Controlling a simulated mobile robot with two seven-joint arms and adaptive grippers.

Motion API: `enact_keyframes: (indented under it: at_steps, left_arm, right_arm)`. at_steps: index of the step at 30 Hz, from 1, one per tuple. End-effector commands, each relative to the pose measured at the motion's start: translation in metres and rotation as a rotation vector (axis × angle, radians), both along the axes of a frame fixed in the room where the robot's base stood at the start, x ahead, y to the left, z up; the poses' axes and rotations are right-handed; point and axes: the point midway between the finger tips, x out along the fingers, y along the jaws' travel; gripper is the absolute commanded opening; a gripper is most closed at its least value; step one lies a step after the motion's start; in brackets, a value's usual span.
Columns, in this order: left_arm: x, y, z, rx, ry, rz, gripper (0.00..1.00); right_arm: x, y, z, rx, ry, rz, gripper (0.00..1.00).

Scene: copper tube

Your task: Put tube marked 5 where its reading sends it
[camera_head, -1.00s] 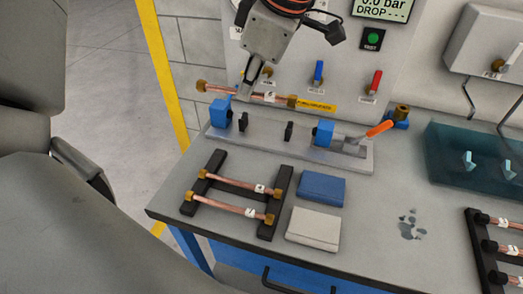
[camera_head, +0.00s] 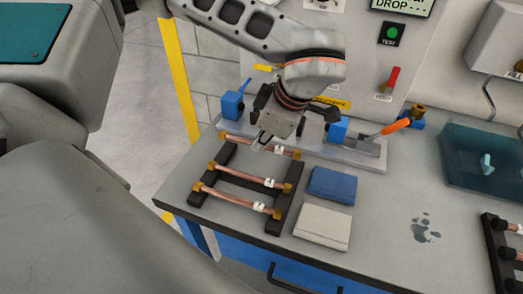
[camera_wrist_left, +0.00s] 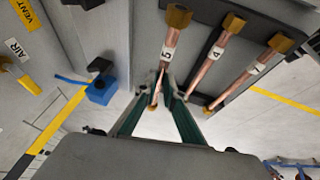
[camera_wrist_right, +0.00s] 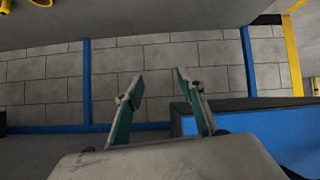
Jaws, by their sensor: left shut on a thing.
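The tube marked 5 (camera_wrist_left: 170,40) is copper with brass end nuts and a white label. My left gripper (camera_wrist_left: 166,92) is shut on it. In the head view my left gripper (camera_head: 262,140) holds this tube (camera_head: 235,139) level at the far end of the black rack (camera_head: 292,212), in front of the test fixture (camera_head: 372,158). I cannot tell whether the tube touches the rack. Two other copper tubes (camera_head: 245,178) (camera_head: 232,199) lie across the rack. The display (camera_head: 402,6) shows DROP with dashes. My right gripper (camera_wrist_right: 158,95) is open and empty, off the bench.
A teal tray (camera_head: 465,165) stands at the right, with another black rack (camera_head: 494,245) in front. An orange-handled lever (camera_head: 395,127) sits on the fixture.

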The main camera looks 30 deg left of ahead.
Motion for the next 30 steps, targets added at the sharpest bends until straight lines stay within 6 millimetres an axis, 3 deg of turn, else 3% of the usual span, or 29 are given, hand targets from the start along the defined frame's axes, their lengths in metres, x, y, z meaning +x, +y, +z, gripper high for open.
enact_keyframes:
  at_steps: [7, 20, 21, 22, 30]
  left_arm:
    - [-0.001, 0.000, -0.035, 0.000, 0.005, -0.001, 0.00]
    - [0.000, 0.000, -0.041, 0.001, 0.002, -0.001, 0.00]
    - [0.000, 0.000, -0.040, 0.000, 0.002, -0.001, 0.19]
    - [0.000, 0.000, -0.040, 0.000, 0.002, -0.001, 0.26]
    - [0.000, 0.000, -0.040, 0.000, 0.002, -0.001, 0.26]
  right_arm:
    - [-0.001, 0.000, -0.005, -0.001, 0.005, 0.000, 0.38]
    - [-0.004, -0.001, -0.011, -0.002, 0.013, 0.000, 0.38]
    - [-0.004, -0.001, -0.010, -0.002, 0.013, 0.000, 0.38]
    - [-0.004, -0.001, -0.010, -0.003, 0.013, 0.000, 0.38]
    - [-0.003, -0.001, -0.009, -0.002, 0.010, 0.001, 0.38]
